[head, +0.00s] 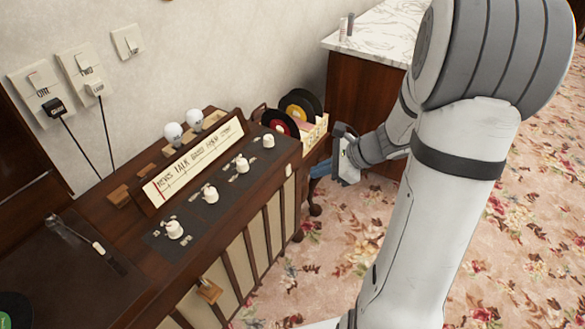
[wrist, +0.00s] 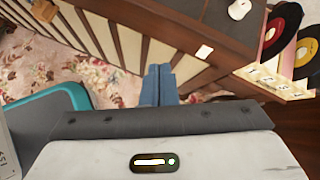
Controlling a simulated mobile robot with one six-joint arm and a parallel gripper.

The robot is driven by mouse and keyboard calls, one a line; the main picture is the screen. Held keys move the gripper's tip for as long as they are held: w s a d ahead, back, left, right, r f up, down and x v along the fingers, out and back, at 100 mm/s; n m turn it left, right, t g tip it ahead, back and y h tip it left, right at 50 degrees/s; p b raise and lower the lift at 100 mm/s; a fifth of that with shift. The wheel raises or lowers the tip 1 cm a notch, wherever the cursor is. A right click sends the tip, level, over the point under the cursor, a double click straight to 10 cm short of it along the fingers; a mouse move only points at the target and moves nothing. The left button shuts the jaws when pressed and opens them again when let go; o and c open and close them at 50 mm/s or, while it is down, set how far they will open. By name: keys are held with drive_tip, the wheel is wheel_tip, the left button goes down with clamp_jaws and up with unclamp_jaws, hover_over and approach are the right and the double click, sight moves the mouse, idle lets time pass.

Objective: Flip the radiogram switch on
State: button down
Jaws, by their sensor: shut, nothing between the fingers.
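The radiogram (head: 135,280) is a dark wooden cabinet with several white knobs (head: 210,193) and a lettered dial panel (head: 195,160). A small white piece (head: 289,170) sits on its front face near the right end; it also shows in the wrist view as a white rectangle (wrist: 204,52). I cannot tell whether this piece is the switch, or its position. My gripper (head: 318,172) has blue fingers, shut and empty, just off the radiogram's right end. In the wrist view the fingertips (wrist: 160,70) are below and left of the white piece, apparently apart from it.
Two wall sockets (head: 40,88) with plugs and a wall switch (head: 127,42) are at upper left. A box with records (head: 280,121) stands beyond the radiogram's right end. A marble-topped cabinet (head: 380,30) stands behind my gripper. The floral carpet (head: 320,270) is clear in front.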

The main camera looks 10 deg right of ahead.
sight(289, 170)
drive_tip(key=w+d+f+m+t+b, duration=0.2)
drive_tip(key=w+d+f+m, duration=0.2)
drive_tip(key=d+f+m, duration=0.2)
drive_tip(key=shift+f+t, duration=0.4)
drive_tip(key=shift+f, duration=0.05)
drive_tip(key=r+b+x, duration=0.1)
drive_tip(key=b+x, duration=0.2)
drive_tip(key=x, duration=1)
drive_tip(key=shift+w+a, duration=0.35)
drive_tip(key=shift+w, duration=0.2)
